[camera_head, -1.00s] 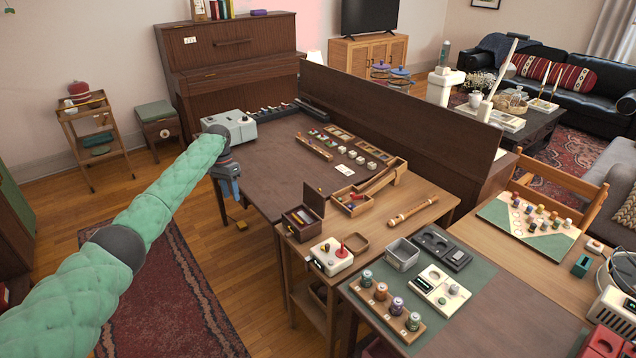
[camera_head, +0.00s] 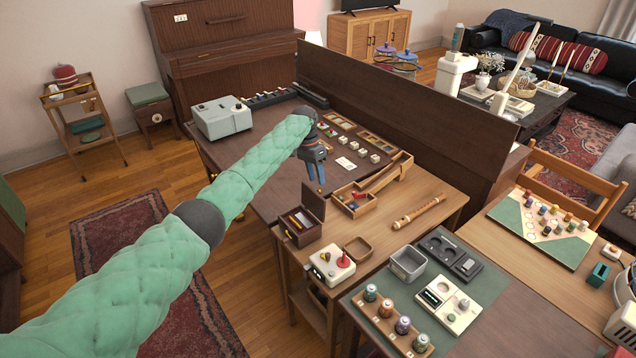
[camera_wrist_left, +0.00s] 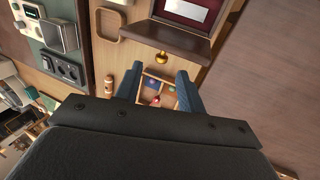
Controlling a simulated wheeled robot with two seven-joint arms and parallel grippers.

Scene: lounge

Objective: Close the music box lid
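The music box (camera_head: 296,232) is a small dark wooden box on the light wooden table, with its lid (camera_head: 313,203) standing open. In the left wrist view the music box (camera_wrist_left: 170,9) shows its red lining and a pale plate at the top; a dark lid edge (camera_wrist_left: 180,41) and a small brass knob (camera_wrist_left: 161,57) lie below it. My left gripper (camera_head: 316,190) is above the table behind the lid, empty. Its fingers (camera_wrist_left: 158,90) are spread apart in the wrist view, clear of the lid. My right gripper is not in view.
A compartment tray (camera_head: 372,208) stands right of the music box and shows between my fingers in the wrist view. A white joystick box (camera_head: 328,270) and a small wooden tray (camera_head: 357,247) are in front. A tall dark partition (camera_head: 400,105) rises behind. A grey box (camera_head: 222,120) stands at the back left.

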